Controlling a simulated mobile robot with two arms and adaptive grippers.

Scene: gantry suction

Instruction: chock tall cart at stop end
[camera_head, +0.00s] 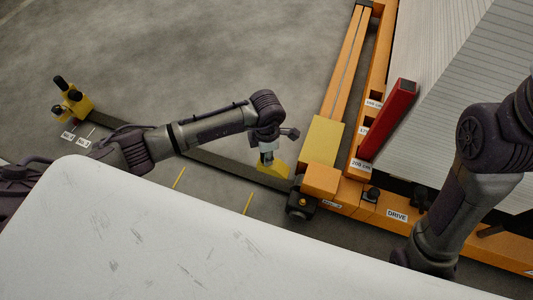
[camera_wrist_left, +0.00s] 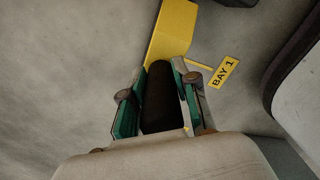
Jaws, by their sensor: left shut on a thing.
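A yellow chock (camera_head: 275,170) hangs in my left gripper (camera_head: 267,156) beside the dark floor rail, just left of the orange gantry's lower end. In the left wrist view my left gripper (camera_wrist_left: 162,95) is shut on the chock's black handle (camera_wrist_left: 160,98), and the yellow body (camera_wrist_left: 172,32) sticks out beyond the fingers. Whether the chock touches the floor or rail I cannot tell. The orange gantry (camera_head: 320,180) has a dark wheel block (camera_head: 300,204) at its corner. A yellow end stop (camera_head: 76,104) with black bumpers stands at the rail's far left. I cannot single out a tall cart.
The dark rail (camera_head: 215,165) runs from the stop to the gantry. Yellow floor marks (camera_head: 248,203) lie beside it; a BAY 1 label (camera_wrist_left: 224,72) shows in the wrist view. A red post (camera_head: 388,118) leans on the gantry. A white surface (camera_head: 160,240) fills the foreground.

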